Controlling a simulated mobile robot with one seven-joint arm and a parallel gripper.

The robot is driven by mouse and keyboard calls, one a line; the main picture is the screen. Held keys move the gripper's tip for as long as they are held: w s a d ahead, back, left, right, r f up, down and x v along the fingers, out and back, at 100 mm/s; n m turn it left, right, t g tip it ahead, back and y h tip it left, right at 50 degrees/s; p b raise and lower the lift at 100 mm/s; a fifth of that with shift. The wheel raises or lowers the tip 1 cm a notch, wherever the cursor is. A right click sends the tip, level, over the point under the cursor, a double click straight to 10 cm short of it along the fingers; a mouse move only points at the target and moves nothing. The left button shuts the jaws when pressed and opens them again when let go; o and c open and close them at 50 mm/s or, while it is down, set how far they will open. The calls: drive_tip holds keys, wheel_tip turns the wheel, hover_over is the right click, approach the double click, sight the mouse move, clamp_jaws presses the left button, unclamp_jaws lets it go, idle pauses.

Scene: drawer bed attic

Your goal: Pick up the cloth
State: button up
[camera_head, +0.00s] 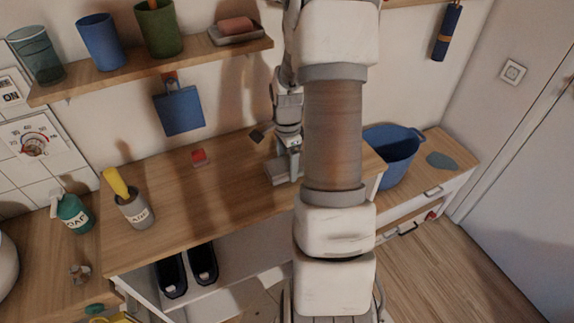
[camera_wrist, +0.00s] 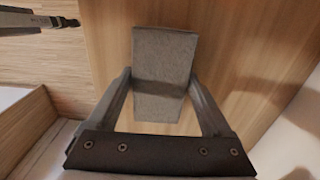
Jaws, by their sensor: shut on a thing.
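A grey folded cloth (camera_wrist: 165,52) sits between the two fingers of my gripper (camera_wrist: 160,84) in the wrist view. The fingers press on its left and right sides, and its far end sticks out beyond them. In the head view the grey cloth (camera_head: 279,173) shows just left of my arm, at the wooden counter (camera_head: 225,190). My gripper (camera_head: 291,150) is partly hidden there behind my arm. I cannot tell whether the cloth touches the counter or is slightly above it.
A blue tub (camera_head: 392,158) stands to the right. A shelf (camera_head: 190,62) with cups hangs above. The counter's middle is clear.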

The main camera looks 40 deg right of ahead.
drive_tip(key=r, duration=0.2)
drive_tip(key=d+r, duration=0.1)
drive_tip(key=r, duration=0.1)
drive_tip(key=shift+r+p, duration=0.1)
drive_tip(key=shift+p, duration=0.2)
drive_tip(key=d+r, duration=0.6)
drive_tip(key=d, duration=0.4)
drive_tip(key=shift+d+p, duration=0.3)
drive_tip(key=shift+p, duration=0.15)
